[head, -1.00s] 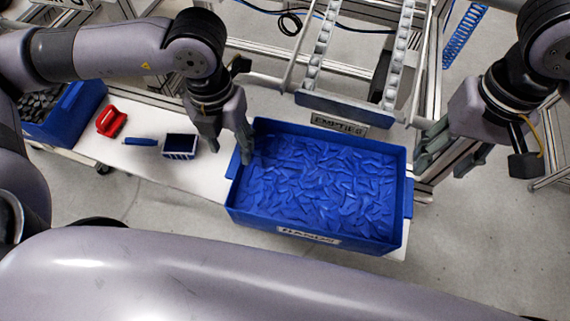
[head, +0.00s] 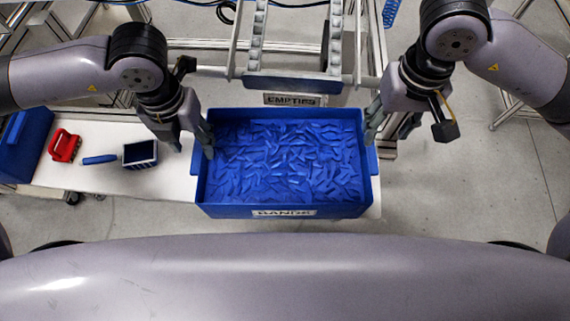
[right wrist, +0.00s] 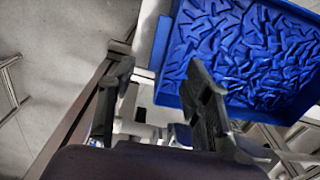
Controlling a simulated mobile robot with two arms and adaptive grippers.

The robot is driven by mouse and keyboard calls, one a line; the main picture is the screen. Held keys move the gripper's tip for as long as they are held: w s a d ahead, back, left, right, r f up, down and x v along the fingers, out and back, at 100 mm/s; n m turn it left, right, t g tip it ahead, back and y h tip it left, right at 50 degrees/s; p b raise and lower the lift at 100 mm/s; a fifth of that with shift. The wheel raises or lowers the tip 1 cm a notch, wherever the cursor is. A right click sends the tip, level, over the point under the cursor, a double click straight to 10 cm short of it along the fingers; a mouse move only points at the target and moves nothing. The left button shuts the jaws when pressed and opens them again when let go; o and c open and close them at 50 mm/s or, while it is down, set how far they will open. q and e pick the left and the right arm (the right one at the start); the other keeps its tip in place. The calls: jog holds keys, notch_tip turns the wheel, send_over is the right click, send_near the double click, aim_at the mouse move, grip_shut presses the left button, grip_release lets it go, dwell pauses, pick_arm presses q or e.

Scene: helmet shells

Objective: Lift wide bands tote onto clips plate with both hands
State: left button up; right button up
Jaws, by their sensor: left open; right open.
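The blue wide bands tote (head: 282,211) stands on the white table's right end, filled with loose blue pieces and labelled BANDS in front. Its wall and pieces also show in the right wrist view (right wrist: 250,60). My left gripper (head: 192,142) is open at the tote's left wall, one finger appearing over the inside and the other outside. My right gripper (head: 388,128) is open at the right wall; in the right wrist view its fingers (right wrist: 160,105) are apart, one overlapping the tote. Contact with the walls cannot be told. I cannot identify a clips plate.
A rack with roller rails and an EMPTIES sign (head: 292,100) stands behind the tote. On the white table (head: 120,180) at left are a small dark blue bin (head: 140,153), a blue tool (head: 100,160), a red object (head: 65,146) and a larger blue bin (head: 22,140).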

aim_at(197, 153)
pick_arm(q)
notch_tip(197, 153, down, 5)
jog(key=shift+a+r, duration=0.1)
jog(key=shift+r, duration=0.1)
pick_arm(e)
notch_tip(197, 153, down, 10)
jog(key=shift+a+f, duration=0.1)
jog(key=shift+f, duration=0.1)
pick_arm(q)
grip_shut()
pick_arm(e)
grip_shut()
pick_arm(q)
jog(key=shift+w+r, duration=0.15)
pick_arm(e)
jog(key=shift+w+r, duration=0.15)
dwell(0.3)
